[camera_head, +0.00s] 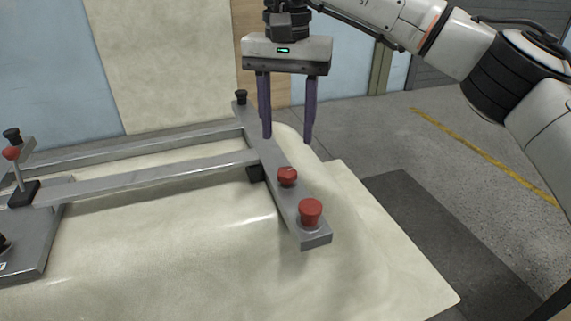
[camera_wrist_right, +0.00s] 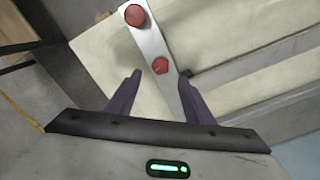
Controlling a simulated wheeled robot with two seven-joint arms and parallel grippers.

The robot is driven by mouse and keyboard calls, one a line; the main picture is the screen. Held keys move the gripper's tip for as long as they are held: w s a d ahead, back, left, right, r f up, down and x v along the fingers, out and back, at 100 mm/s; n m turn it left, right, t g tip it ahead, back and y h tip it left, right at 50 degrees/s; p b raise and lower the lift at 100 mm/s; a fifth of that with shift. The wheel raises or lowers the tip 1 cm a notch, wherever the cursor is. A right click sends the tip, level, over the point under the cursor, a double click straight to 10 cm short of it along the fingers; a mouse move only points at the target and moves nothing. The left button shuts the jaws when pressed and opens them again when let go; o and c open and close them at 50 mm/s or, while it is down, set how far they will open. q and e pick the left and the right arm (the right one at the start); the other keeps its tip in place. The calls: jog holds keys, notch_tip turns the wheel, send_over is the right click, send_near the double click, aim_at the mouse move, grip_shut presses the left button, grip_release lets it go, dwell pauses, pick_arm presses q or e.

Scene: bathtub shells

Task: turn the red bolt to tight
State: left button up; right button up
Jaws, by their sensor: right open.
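Two red pieces sit on the grey metal crossbar (camera_head: 275,165): a smaller red bolt (camera_head: 287,176) and a larger red cap-like one (camera_head: 311,212) at the bar's near end. My right gripper (camera_head: 288,139) points down above the bar, its two purple fingers apart and empty. In the right wrist view the smaller red bolt (camera_wrist_right: 160,66) appears between the fingertips, beyond them. The larger red piece (camera_wrist_right: 135,15) lies farther off at the top. I cannot tell how tight either is. My left gripper is out of view.
The frame rests on a cream bathtub shell (camera_head: 170,260). Two long grey rails run left from the crossbar. A black knob (camera_head: 241,97) tops the bar's far end. Open floor lies right.

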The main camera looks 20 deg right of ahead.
aim_at(286, 172)
notch_tip(286, 172, down, 9)
jog(key=shift+r+b, duration=0.15)
jog(key=shift+b, duration=0.55)
jog(key=c, duration=1)
jog(key=shift+c, duration=0.2)
